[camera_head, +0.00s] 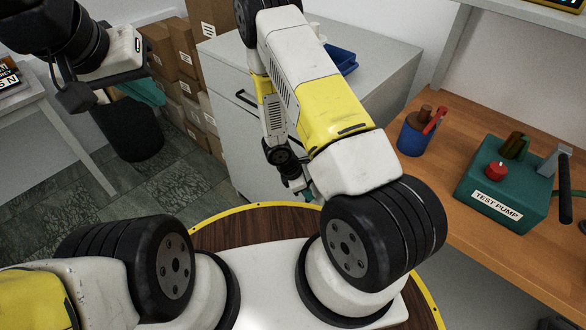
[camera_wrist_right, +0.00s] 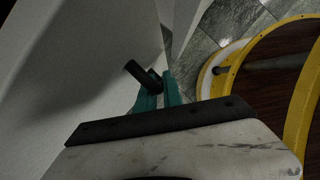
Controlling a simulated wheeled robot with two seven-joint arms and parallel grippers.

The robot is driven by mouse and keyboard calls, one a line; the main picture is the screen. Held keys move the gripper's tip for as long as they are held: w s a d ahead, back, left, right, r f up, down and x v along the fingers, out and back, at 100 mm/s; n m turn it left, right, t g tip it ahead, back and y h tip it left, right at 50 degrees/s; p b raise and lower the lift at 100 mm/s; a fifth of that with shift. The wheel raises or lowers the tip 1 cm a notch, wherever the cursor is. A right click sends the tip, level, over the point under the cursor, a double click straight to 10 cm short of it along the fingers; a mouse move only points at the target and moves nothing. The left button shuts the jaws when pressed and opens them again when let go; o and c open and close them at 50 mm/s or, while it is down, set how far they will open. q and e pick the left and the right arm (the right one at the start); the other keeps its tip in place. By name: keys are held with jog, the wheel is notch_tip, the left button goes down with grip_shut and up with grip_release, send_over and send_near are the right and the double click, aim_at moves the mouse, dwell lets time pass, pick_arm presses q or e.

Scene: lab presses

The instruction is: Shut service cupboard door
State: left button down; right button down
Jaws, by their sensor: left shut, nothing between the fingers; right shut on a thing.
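The pale grey service cupboard (camera_head: 225,130) stands at the centre back in the head view. Its door front is largely hidden behind my right arm, and I cannot tell how far the door stands open. In the right wrist view a pale panel (camera_wrist_right: 95,70) fills the left, with a short black handle (camera_wrist_right: 142,75) beside it. My right gripper (camera_wrist_right: 158,90) has its teal fingers shut on that handle. In the head view only a bit of this gripper (camera_head: 308,194) shows low by the cupboard. My left gripper (camera_head: 150,92) is shut and empty at the upper left, away from the cupboard.
A blue tray (camera_head: 342,60) lies on the cupboard top. Stacked cardboard boxes (camera_head: 172,58) stand left of it, with a black bin (camera_head: 130,130) further left. The wooden bench (camera_head: 440,205) at right holds a green test pump (camera_head: 505,185) and a blue pot (camera_head: 413,137).

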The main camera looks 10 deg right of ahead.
aim_at(314, 183)
jog(key=shift+w+d+r+n, duration=0.1)
jog(key=shift+w+d+n, duration=0.1)
jog(key=shift+w+d, duration=0.55)
jog(key=shift+w+d+n, duration=0.2)
jog(key=shift+w+d, duration=0.3)
jog(key=shift+d, duration=0.3)
jog(key=c, duration=1.8)
grip_release()
jog(key=shift+d, duration=0.15)
jog(key=shift+o, duration=0.2)
jog(key=shift+r, duration=0.1)
jog(key=v, duration=0.7)
jog(key=shift+s+a, duration=0.15)
jog(key=shift+a, duration=0.1)
jog(key=shift+s+a+r, duration=0.1)
jog(key=shift+a+r, duration=0.1)
jog(key=shift+r, duration=0.05)
jog(key=shift+s, duration=0.15)
